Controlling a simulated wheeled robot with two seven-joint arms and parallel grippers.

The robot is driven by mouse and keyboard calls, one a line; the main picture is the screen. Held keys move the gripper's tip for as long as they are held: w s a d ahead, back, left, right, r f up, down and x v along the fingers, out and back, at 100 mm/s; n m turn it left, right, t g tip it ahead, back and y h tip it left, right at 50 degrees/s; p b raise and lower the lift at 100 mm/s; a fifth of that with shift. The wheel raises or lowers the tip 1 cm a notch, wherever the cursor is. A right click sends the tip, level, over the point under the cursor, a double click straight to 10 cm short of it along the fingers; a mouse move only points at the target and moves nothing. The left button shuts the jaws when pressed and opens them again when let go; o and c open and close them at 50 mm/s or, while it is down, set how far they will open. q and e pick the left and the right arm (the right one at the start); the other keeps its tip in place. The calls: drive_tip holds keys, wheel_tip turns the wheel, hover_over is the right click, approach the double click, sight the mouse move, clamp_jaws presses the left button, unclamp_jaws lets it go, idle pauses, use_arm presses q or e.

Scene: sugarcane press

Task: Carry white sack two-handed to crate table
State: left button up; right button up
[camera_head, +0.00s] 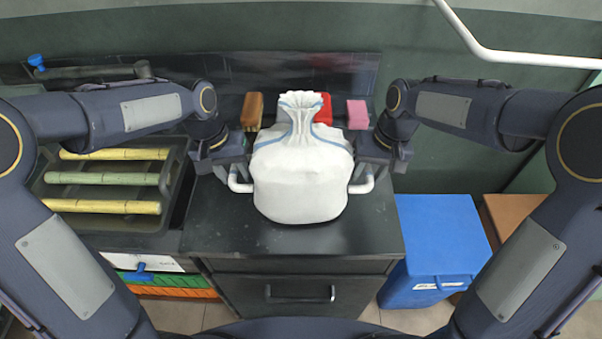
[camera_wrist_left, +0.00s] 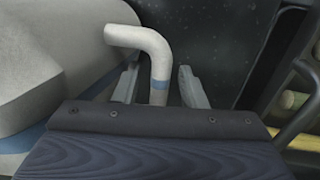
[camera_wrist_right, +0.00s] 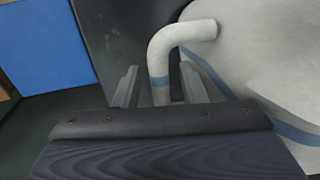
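The white sack (camera_head: 300,182) with blue bands and a gathered top stands upright on the black counter (camera_head: 220,235) in the head view. A bent white handle sticks out from each side. My left gripper (camera_head: 232,174) is at the left handle (camera_head: 240,187). In the left wrist view, its fingers (camera_wrist_left: 158,78) stand open either side of the handle (camera_wrist_left: 157,55), with gaps showing. My right gripper (camera_head: 374,172) is at the right handle (camera_head: 362,187). In the right wrist view, its fingers (camera_wrist_right: 160,78) are likewise open around the handle (camera_wrist_right: 160,55).
A dark crate (camera_head: 110,220) with several yellow and green canes is at the left. Brown (camera_head: 252,111), red (camera_head: 324,109) and pink (camera_head: 358,114) blocks stand behind the sack. A blue bin (camera_head: 440,240) and a brown box (camera_head: 515,212) are at the right. The counter front is clear.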

use_arm(q)
clamp_jaws()
use_arm(e)
clamp_jaws()
use_arm(q)
drive_tip(key=shift+r, duration=0.1)
use_arm(e)
drive_tip(key=shift+r, duration=0.1)
idle(0.9)
